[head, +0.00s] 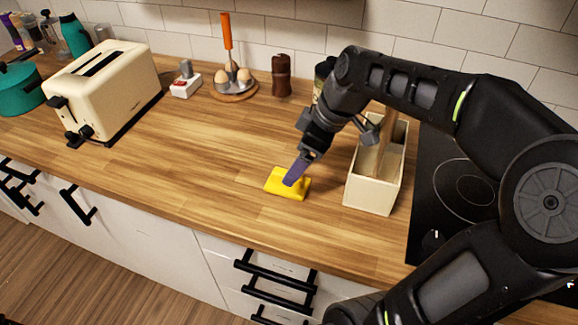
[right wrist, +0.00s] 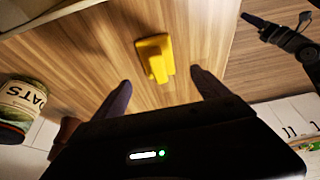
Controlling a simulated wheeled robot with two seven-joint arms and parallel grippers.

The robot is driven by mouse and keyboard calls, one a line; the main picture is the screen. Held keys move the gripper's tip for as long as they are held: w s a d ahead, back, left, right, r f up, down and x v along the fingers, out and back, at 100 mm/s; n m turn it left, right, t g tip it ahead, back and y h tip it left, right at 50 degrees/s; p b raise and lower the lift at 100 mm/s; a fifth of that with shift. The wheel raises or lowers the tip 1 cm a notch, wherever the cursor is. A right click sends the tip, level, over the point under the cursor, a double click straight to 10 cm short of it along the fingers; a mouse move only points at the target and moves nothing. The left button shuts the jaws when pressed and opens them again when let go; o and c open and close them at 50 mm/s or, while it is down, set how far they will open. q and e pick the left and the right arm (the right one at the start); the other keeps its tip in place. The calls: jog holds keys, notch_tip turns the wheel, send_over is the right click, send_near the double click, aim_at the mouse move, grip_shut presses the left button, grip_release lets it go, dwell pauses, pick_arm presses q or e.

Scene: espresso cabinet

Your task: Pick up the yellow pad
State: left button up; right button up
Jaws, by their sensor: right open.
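The yellow pad (head: 284,184) lies on the wooden counter, left of the cream utensil box. In the right wrist view the yellow pad (right wrist: 155,58) shows a raised grip on top and sits ahead of the fingers, between their lines. My right gripper (head: 297,170) is directly above the pad in the head view, its purple finger overlapping part of it. In the right wrist view my right gripper (right wrist: 160,90) has its two fingers spread wide with nothing between them.
The cream utensil box (head: 374,192) stands close right of my right gripper, with the black cooktop (head: 440,200) beyond. A toaster (head: 105,90), an egg holder (head: 235,85) and a brown mill (head: 281,76) stand further left and back. The counter left of the pad is clear.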

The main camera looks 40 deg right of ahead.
jog(key=shift+s+a, duration=0.15)
jog(key=shift+x, duration=1.3)
jog(key=x, duration=0.1)
jog(key=p+x, duration=0.1)
jog(key=x, duration=0.3)
jog(key=shift+w+d+f, duration=0.1)
jog(key=shift+w+d, duration=0.15)
jog(key=shift+c, duration=0.3)
jog(key=c, duration=1.4)
jog(key=shift+c, duration=0.2)
